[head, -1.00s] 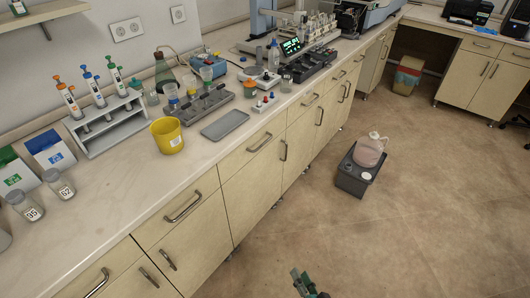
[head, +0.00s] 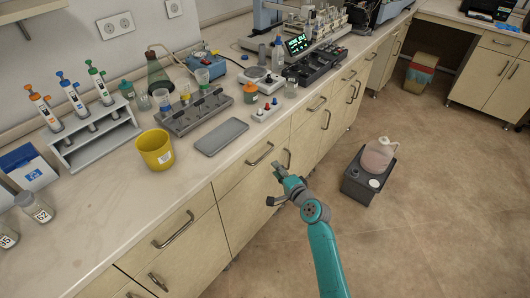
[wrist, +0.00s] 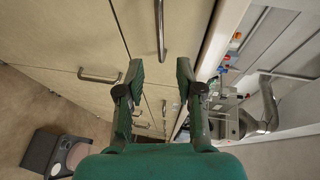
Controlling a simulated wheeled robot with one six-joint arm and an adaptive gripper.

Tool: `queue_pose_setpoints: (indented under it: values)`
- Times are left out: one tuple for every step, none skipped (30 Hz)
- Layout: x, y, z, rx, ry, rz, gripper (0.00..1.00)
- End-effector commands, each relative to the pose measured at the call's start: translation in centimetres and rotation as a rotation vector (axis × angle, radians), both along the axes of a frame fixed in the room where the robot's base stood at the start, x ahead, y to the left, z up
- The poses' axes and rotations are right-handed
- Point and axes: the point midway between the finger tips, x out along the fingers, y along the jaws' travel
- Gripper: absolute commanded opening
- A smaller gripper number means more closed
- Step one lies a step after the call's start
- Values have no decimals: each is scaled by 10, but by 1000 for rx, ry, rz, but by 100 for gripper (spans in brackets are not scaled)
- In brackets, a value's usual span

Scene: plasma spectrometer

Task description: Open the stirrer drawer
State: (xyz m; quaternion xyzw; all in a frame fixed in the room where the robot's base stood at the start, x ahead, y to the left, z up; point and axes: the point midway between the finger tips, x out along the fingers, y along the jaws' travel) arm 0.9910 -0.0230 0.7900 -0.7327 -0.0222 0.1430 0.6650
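The drawers run along the bench front under the countertop. One drawer front (head: 240,172) with a horizontal metal handle (head: 259,155) lies below the grey tray; no label shows which drawer is the stirrer one. My gripper (head: 279,184) is in front of the bench, just right of and below this handle. In the wrist view my gripper (wrist: 158,76) is open and empty, its fingers apart. A drawer handle (wrist: 160,30) lies ahead, in line with the gap between the fingers and apart from them. The drawers in view look shut.
A door handle (wrist: 100,77) stands out left of the fingers in the wrist view. A yellow beaker (head: 155,150), a grey tray (head: 221,137) and a white plate device (head: 258,76) stand on the countertop. A dark bin with a jug (head: 370,178) stands on the floor, right.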

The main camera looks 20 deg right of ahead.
Motion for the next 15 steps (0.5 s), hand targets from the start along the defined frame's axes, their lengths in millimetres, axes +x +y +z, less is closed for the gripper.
queue_pose_setpoints:
  values:
    - [3, 1, 0, 2, 1, 2, 36]
    - [5, 1, 0, 3, 1, 1, 36]
    - [8, 2, -1, 3, 1, 2, 36]
    - [12, 3, -1, 2, 1, 3, 36]
    - [15, 4, -2, 2, 1, 3, 36]
    - [21, 5, -3, 2, 1, 2, 36]
    - [26, 6, -3, 2, -1, 2, 36]
    - [31, 7, -4, 2, 1, 2, 36]
    - [37, 9, -6, 1, 0, 2, 36]
    - [43, 10, -7, 1, 0, 2, 36]
    - [48, 11, -8, 1, 0, 2, 36]
    - [54, 13, -9, 2, -1, 2, 36]
    - [59, 14, -10, 1, 0, 2, 36]
    - [64, 15, -11, 1, 1, 2, 36]
    - [70, 16, -12, 2, -1, 2, 36]
